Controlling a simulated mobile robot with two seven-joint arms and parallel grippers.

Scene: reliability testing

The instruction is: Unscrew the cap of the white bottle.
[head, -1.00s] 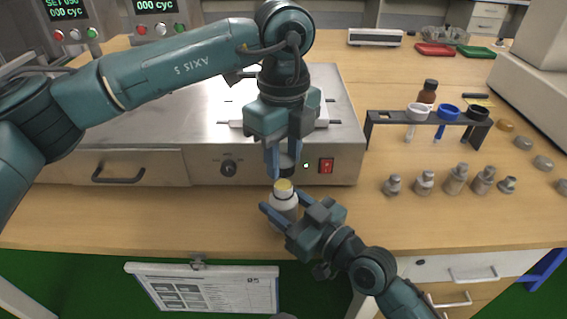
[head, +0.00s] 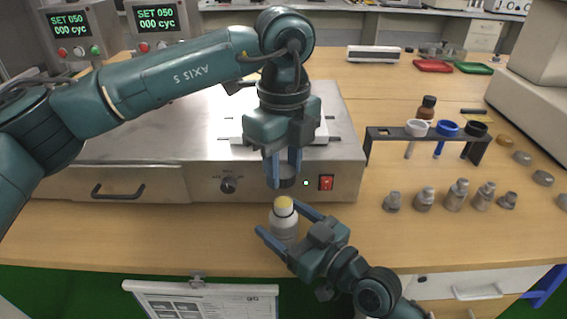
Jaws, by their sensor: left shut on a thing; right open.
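The white bottle (head: 284,226) stands upright on the bench near its front edge, with a yellow top (head: 284,203) showing at its mouth. My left gripper (head: 284,180) is directly above the bottle, pointing down. It is shut on a dark cap (head: 287,183), which is apart from the bottle with a small gap. The cap is partly hidden by the fingers. My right gripper (head: 277,219) is low at the bottle, its open fingers on either side of it. The picture does not clearly show whether a finger touches the bottle.
A steel machine (head: 200,186) with a knob and red switch stands just behind. To the right are a dark rack (head: 385,133) with white, blue and black rings, several small grey-capped bottles (head: 457,195), and a brown bottle (head: 427,107). A clipboard (head: 205,300) hangs at the front edge.

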